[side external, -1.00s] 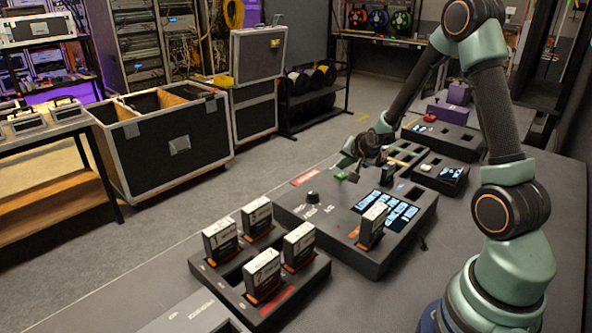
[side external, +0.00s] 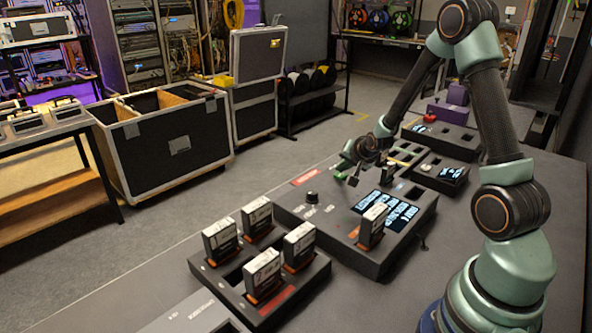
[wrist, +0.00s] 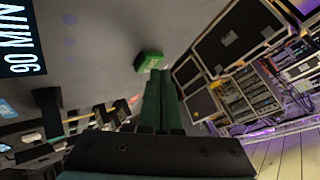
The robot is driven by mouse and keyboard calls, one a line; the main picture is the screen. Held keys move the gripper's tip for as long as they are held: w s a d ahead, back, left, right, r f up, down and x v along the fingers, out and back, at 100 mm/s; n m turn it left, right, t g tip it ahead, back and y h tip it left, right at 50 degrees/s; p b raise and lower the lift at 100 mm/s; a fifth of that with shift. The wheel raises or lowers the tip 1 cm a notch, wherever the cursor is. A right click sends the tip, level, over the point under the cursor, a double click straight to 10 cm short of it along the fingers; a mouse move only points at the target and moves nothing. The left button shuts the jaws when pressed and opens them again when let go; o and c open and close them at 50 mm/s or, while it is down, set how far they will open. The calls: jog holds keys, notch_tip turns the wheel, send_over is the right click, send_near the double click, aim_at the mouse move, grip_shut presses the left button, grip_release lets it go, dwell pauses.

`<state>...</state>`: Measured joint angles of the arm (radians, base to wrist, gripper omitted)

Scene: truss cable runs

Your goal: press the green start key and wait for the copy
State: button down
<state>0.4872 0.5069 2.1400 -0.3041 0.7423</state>
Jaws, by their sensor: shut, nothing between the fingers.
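The green start key (wrist: 150,60) shows as a small raised green block on the dark console face in the wrist view. My gripper (wrist: 160,74) is shut and empty, its green fingers together with their tips right beside the key in that picture. I cannot tell whether they touch it. In the side view my gripper (side external: 349,172) hangs low over the far end of the console (side external: 300,226), and the key is hard to make out there. The console has a lit display (side external: 398,216), which reads "90 MIN" in the wrist view (wrist: 18,42), and a black knob (side external: 312,197).
A cartridge (side external: 372,226) stands upright in the console's front slot. A rack (side external: 225,283) with several upright cartridges stands at the near left. Trays (side external: 440,173) and a red button (side external: 430,118) lie beyond my gripper. Open flight cases (side external: 165,150) stand on the floor.

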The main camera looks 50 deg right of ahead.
aim_at(341, 176)
jog(key=shift+f, duration=0.5)
dwell(0.3)
dwell(0.4)
jog(key=shift+r, duration=0.95)
jog(key=shift+r, duration=0.1)
jog(key=shift+r, duration=2.45)
jog(key=s+a+r+n+g+y, duration=0.1)
jog(key=s+a+r+n, duration=0.2)
jog(key=a, duration=0.5)
jog(key=s+a+r+n+y, duration=0.2)
jog(key=s+a+r+n, duration=0.2)
jog(key=s+a+n, duration=0.2)
jog(key=s+a+r+n+g+y, duration=0.1)
jog(key=s+a+r+n, duration=0.3)
jog(key=s+a, duration=0.3)
jog(key=a+n, duration=0.1)
jog(key=a, duration=0.1)
jog(key=shift+a+r+g, duration=0.25)
jog(key=shift+a+g, duration=0.05)
